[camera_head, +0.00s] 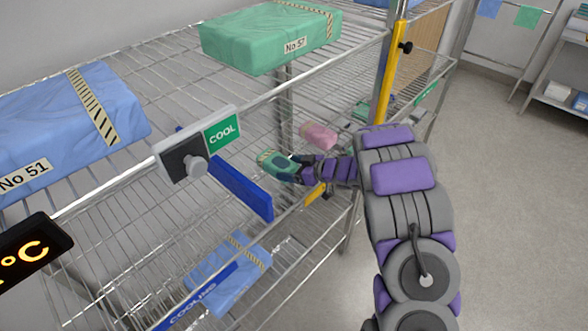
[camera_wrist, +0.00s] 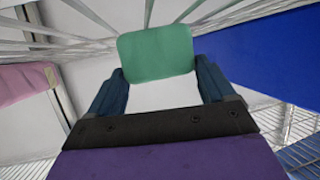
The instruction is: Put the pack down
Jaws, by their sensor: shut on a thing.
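My gripper (camera_head: 289,169) reaches in from the right, between the upper and lower shelves of the wire rack, and is shut on a small green pack (camera_head: 272,160). In the wrist view the green pack (camera_wrist: 155,54) sits between the two blue-grey fingers (camera_wrist: 157,86). Wire rods show beyond it. Whether the pack touches a shelf cannot be told. A pink pack (camera_head: 318,135) lies a little behind and to the right of my gripper; it also shows at the left in the wrist view (camera_wrist: 25,82).
A blue panel (camera_head: 238,188) stands close left of my gripper. A yellow-marked post (camera_head: 388,80) rises behind my arm. Blue pack No 51 (camera_head: 55,125) and green pack No 57 (camera_head: 268,38) lie on the upper shelf. Another blue pack (camera_head: 229,272) lies lower down. Open floor (camera_head: 500,200) is at right.

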